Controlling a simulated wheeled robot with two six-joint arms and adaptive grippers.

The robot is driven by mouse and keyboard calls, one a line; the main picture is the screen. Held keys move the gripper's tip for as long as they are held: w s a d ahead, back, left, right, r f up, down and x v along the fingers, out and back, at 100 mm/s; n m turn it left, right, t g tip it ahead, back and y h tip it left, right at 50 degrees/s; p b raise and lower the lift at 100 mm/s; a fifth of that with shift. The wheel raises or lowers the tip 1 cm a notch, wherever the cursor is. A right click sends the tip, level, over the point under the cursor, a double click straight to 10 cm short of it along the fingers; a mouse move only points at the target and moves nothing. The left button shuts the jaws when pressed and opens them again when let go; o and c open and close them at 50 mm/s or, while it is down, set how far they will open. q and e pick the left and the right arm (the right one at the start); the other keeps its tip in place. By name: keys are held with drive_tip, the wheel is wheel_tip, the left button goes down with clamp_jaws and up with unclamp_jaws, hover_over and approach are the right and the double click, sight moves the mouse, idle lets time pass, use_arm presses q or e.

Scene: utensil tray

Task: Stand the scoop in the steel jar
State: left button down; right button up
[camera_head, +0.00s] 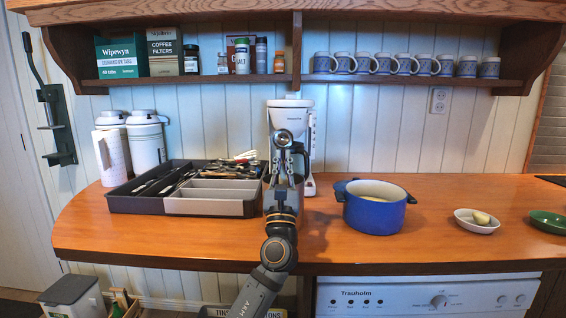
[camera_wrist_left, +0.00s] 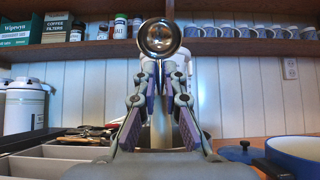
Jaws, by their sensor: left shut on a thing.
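My left gripper (camera_head: 284,152) is upright in front of the white coffee machine, its fingers shut on the scoop. The scoop's round shiny bowl (camera_head: 283,138) shows just above the fingertips. In the left wrist view the bowl (camera_wrist_left: 160,38) stands upright above the closed fingertips (camera_wrist_left: 160,66), facing the camera. A pale shaft shows between the fingers; I cannot tell whether it is the scoop's handle or part of the machine behind. My right gripper is not in view.
A dark utensil tray (camera_head: 135,205) with grey compartments (camera_head: 207,208) is left of my gripper. The white coffee machine (camera_head: 292,103) is behind it. A blue pot (camera_head: 374,215) stands to the right, then a white dish (camera_head: 477,228) and green dish (camera_head: 548,221). A mug shelf (camera_head: 410,80) hangs above.

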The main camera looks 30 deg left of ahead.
use_arm(q)
drive_tip(key=c, duration=1.4)
unclamp_jaws()
drive_tip(key=v, duration=0.7)
drive_tip(key=shift+s+d+f, duration=0.1)
drive_tip(key=shift+s+d, duration=0.05)
drive_tip(key=shift+s, duration=0.05)
